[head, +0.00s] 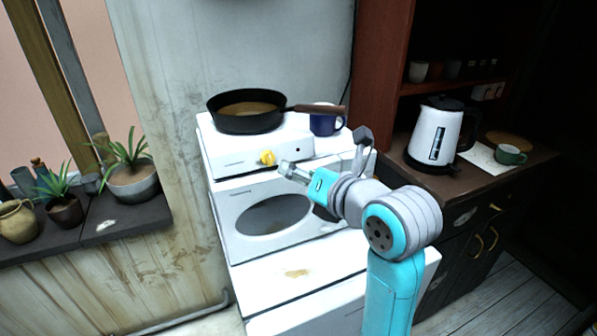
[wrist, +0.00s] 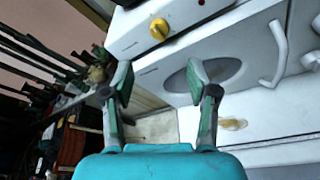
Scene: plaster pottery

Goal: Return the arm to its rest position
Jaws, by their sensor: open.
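My gripper (wrist: 162,95) is open, with two separate fingers and nothing between them in the wrist view. In the head view my gripper (head: 284,169) is in front of the white stove (head: 250,272), near its yellow knob (head: 267,158). My cyan and grey arm reaches up from the lower right and bends to the left. The yellow knob also shows in the wrist view (wrist: 159,29), above and ahead of the fingers. I cannot tell the exact gap between the fingers and the stove front.
A black pan (head: 245,121) with brown contents and a blue mug (head: 322,124) are on the stove top. A white kettle (head: 436,136) and a green mug (head: 510,154) stand on the dark counter at right. Potted plants (head: 133,180) line the left ledge.

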